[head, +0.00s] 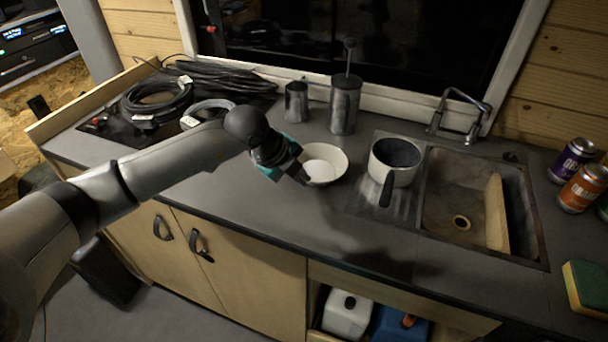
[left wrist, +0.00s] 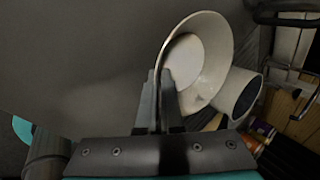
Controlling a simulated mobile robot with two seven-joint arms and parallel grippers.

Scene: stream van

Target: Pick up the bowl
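The white bowl (head: 325,160) sits on the grey counter, left of the pot, and looks level. My left gripper (head: 303,178) reaches down to the near left side of the bowl. In the left wrist view the two fingers of my left gripper (left wrist: 160,90) are close together at the rim of the bowl (left wrist: 210,50), with the rim apparently between them. The exact contact at the fingertips is partly hidden. My right gripper is not in view.
A white pot (head: 405,170) with a dark handle stands right of the bowl, beside the sink (head: 462,195). Metal canisters (head: 345,105) stand behind. Coiled black cables (head: 155,100) lie at the left. Cans (head: 582,188) and a sponge (head: 588,285) are at the right. The front counter is clear.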

